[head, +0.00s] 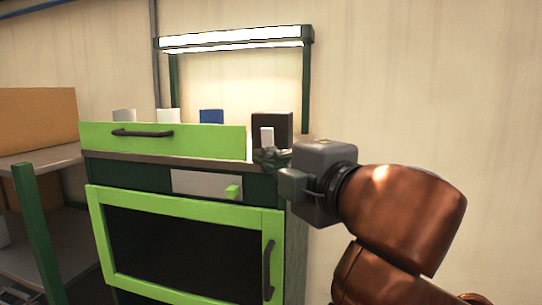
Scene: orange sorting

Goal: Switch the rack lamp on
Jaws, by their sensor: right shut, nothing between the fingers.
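The rack lamp (235,40) is a long bar across the top of the green rack frame, and its strip glows bright white. A black box (285,127) with a pale switch-like piece (267,138) on its front stands at the right end of the rack top. My right gripper (268,158) is shut and empty, just below and in front of the pale piece. I cannot tell whether its fingertips touch the box. My left gripper is not in view.
A green drawer front (200,141) with a dark handle spans the rack top, with white and blue items behind it. Below are a grey panel with a green knob (232,191) and a green-framed door (185,250). A shelf (40,160) with a cardboard box stands left.

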